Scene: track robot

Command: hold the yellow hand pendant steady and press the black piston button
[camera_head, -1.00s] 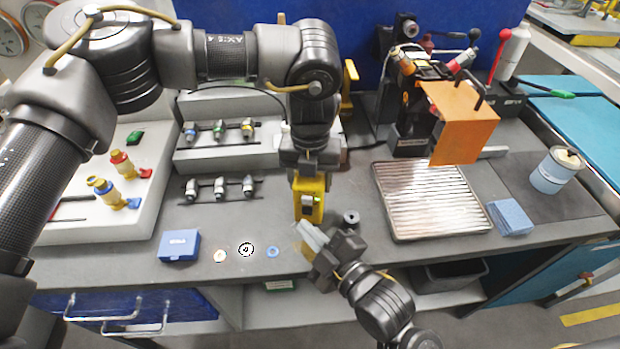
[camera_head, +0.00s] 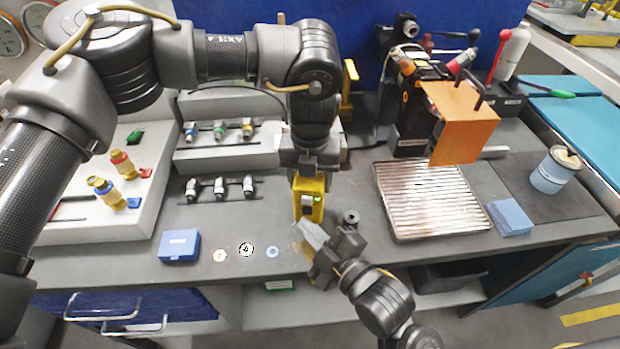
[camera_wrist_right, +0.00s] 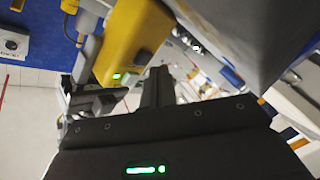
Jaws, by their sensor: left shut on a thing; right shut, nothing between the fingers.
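The yellow hand pendant (camera_head: 308,206) hangs upright over the front part of the bench, with a dark panel and a small green light on its face. My left gripper (camera_head: 309,178) is shut on its upper end from above. My right gripper (camera_head: 305,232) is shut and empty, just below and in front of the pendant's lower end; I cannot tell whether it touches. In the right wrist view the pendant (camera_wrist_right: 137,42) is close, with its green light beside the dark fingers (camera_wrist_right: 158,85). I cannot make out the black piston button with certainty.
A blue box (camera_head: 179,245) and small discs (camera_head: 246,250) lie left of my right gripper. A small dark knob-like part (camera_head: 351,218) stands close to its right. A ribbed metal tray (camera_head: 432,200) lies further right. The bench's front edge runs beneath my right gripper.

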